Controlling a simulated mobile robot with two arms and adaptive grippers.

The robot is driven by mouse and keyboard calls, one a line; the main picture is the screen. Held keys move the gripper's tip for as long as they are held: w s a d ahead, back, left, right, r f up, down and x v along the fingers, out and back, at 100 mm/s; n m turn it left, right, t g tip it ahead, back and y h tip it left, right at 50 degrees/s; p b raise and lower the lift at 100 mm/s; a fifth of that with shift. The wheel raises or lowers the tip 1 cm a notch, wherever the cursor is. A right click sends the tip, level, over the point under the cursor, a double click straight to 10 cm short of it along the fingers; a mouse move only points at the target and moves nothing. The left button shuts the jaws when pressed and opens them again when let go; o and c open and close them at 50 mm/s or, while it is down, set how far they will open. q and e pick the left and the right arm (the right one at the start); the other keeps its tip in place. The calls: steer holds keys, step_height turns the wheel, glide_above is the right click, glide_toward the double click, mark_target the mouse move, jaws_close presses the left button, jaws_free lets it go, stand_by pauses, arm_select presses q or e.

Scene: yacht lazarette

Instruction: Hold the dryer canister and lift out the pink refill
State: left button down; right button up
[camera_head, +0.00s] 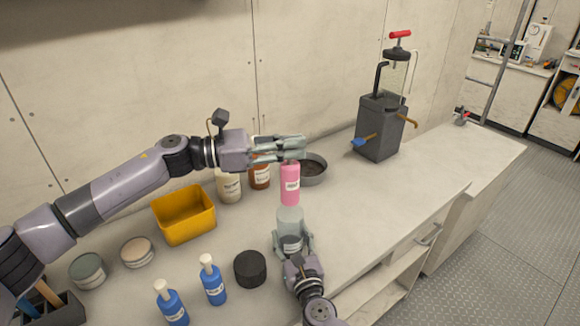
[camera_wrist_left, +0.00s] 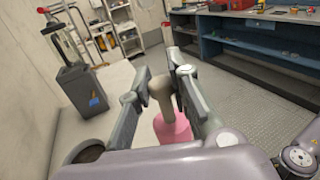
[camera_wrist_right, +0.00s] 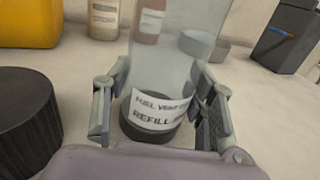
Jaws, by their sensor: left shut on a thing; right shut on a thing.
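The pink refill (camera_head: 290,187), a cylinder with a white label, hangs upright from my left gripper (camera_head: 298,147). In the left wrist view the fingers close on its beige stem (camera_wrist_left: 164,92), with the pink body (camera_wrist_left: 172,130) below. The clear dryer canister (camera_head: 290,219) stands upright on the counter directly under the refill in the head view. My right gripper (camera_head: 293,245) is shut around its lower part. In the right wrist view the canister (camera_wrist_right: 175,60) looks empty, with a refill label and dark base.
A black round cap (camera_head: 250,268) lies left of the canister. Two blue bottles (camera_head: 213,284), a yellow bin (camera_head: 184,214) and round tins stand further left. Behind are cream and brown bottles (camera_head: 229,185) and a grey bowl (camera_head: 314,170). The counter to the right is clear up to a grey tank (camera_head: 380,127).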

stand_by(0.3)
steer(key=o, duration=1.5)
